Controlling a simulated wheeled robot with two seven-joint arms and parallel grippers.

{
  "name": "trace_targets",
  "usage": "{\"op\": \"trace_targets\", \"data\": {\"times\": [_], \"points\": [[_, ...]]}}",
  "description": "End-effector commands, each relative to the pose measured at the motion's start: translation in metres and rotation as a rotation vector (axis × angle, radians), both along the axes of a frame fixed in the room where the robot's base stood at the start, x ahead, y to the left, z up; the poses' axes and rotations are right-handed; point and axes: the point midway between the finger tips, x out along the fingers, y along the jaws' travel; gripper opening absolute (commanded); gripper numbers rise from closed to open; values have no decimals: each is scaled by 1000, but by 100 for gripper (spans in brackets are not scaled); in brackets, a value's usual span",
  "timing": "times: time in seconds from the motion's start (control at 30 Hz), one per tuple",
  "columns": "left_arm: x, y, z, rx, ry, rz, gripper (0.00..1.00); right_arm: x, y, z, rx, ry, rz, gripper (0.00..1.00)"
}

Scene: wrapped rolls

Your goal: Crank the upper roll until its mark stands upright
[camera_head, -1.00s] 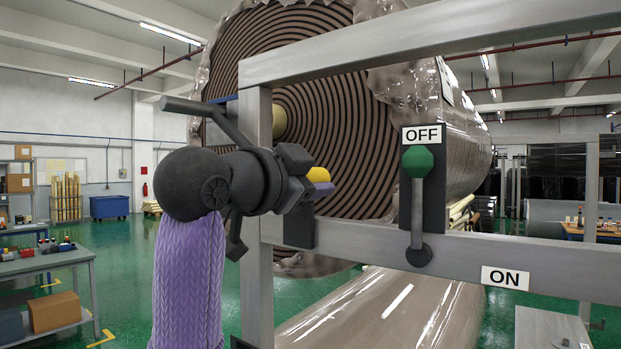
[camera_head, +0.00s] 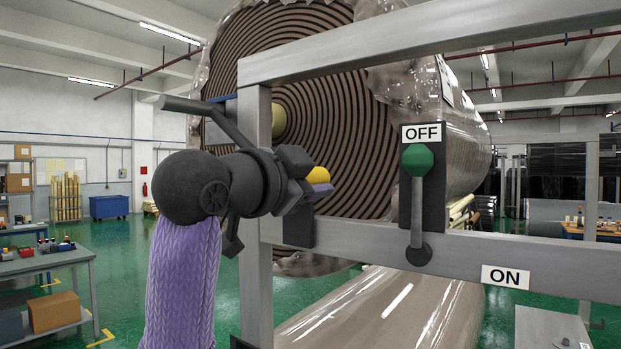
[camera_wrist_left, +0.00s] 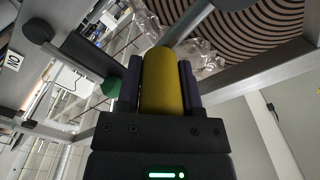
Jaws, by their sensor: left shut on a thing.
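My left gripper (camera_wrist_left: 163,85) is shut on the yellow crank grip (camera_wrist_left: 163,80), which stands between its two purple fingers. In the head view the grip (camera_head: 319,174) shows just past the dark wrist. A dark crank arm (camera_head: 228,124) slants from the upper left down behind the wrist. The upper roll (camera_head: 335,125) is large, brown-ringed at its end and wrapped in clear film. The metal frame and my wrist hide part of its end. I cannot make out its mark for certain. My right gripper is not in view.
A grey metal frame (camera_head: 400,244) stands before the rolls. Its lever with a green knob (camera_head: 418,160) points up to OFF, with the ON label (camera_head: 505,278) lower right. A lower roll (camera_head: 385,310) lies beneath. A workbench (camera_head: 50,262) stands at left.

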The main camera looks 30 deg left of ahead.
Motion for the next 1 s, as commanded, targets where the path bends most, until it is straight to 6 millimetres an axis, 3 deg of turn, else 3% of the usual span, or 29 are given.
{"op": "trace_targets", "data": {"times": [0.03,0.3,0.57,0.6,0.73,1.0], "points": [[3,-2,-9,7,29,-5,0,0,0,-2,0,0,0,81],[4,-4,-20,101,28,-5,0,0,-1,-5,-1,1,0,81],[3,-5,-20,115,24,-8,0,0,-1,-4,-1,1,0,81],[3,-4,-20,115,23,-8,53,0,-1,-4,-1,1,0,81],[3,-4,-18,114,18,-6,81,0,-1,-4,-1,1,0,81],[2,-3,-16,113,11,-4,81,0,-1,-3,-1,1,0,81]]}}
